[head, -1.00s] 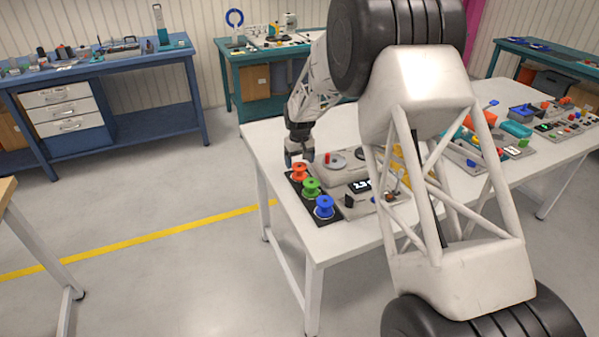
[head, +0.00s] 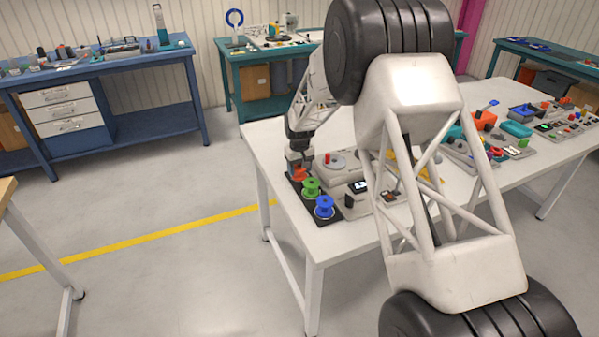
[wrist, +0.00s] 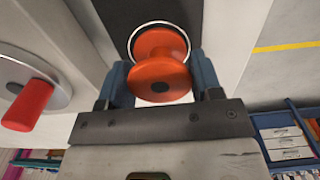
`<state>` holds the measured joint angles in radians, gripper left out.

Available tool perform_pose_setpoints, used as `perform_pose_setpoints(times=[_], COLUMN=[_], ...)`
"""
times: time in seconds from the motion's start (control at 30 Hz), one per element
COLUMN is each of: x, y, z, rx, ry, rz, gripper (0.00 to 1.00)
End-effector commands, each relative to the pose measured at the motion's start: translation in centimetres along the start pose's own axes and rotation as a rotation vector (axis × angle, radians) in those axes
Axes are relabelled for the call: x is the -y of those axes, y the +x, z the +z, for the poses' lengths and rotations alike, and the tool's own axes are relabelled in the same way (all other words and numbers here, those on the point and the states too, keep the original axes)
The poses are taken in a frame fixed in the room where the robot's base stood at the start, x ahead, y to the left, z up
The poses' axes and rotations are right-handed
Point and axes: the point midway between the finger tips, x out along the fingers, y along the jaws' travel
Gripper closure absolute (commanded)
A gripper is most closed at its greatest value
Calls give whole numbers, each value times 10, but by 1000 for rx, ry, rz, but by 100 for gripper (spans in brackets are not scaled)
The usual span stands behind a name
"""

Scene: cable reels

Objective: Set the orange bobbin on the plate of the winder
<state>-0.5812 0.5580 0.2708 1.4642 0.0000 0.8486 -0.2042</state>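The orange bobbin (head: 298,174) stands at the far end of a dark strip, partly hidden by my gripper (head: 299,160). In the wrist view the bobbin (wrist: 160,76) sits between the two blue-grey fingers of my gripper (wrist: 162,75), one on each side. The fingers are very near its flange; whether they press on it I cannot tell. A grey unit that looks like the winder (head: 357,187) stands right of the strip. It has a round grey disc (head: 334,161) and a red handle, which also shows at left in the wrist view (wrist: 28,105).
A green bobbin (head: 311,187) and a blue bobbin (head: 324,207) stand in a row on the dark strip (head: 297,190), nearer the table's front edge. More devices (head: 520,130) fill the right of the white table (head: 350,245). My arm hides part of the tabletop.

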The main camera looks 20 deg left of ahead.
Motion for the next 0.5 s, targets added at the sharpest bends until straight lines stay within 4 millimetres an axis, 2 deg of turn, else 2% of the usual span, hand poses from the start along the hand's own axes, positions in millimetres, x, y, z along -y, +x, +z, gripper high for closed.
perform_pose_setpoints(times=[0.03, 0.13, 0.33, 0.5], x=[0, 0, 0, 0], y=[0, 0, -5, -20], z=[0, 0, 0, 0], rx=[0, 0, -1, -2], ry=[0, 0, 0, 0], rz=[0, 0, 0, 0], gripper=[52, 65, 65, 65])
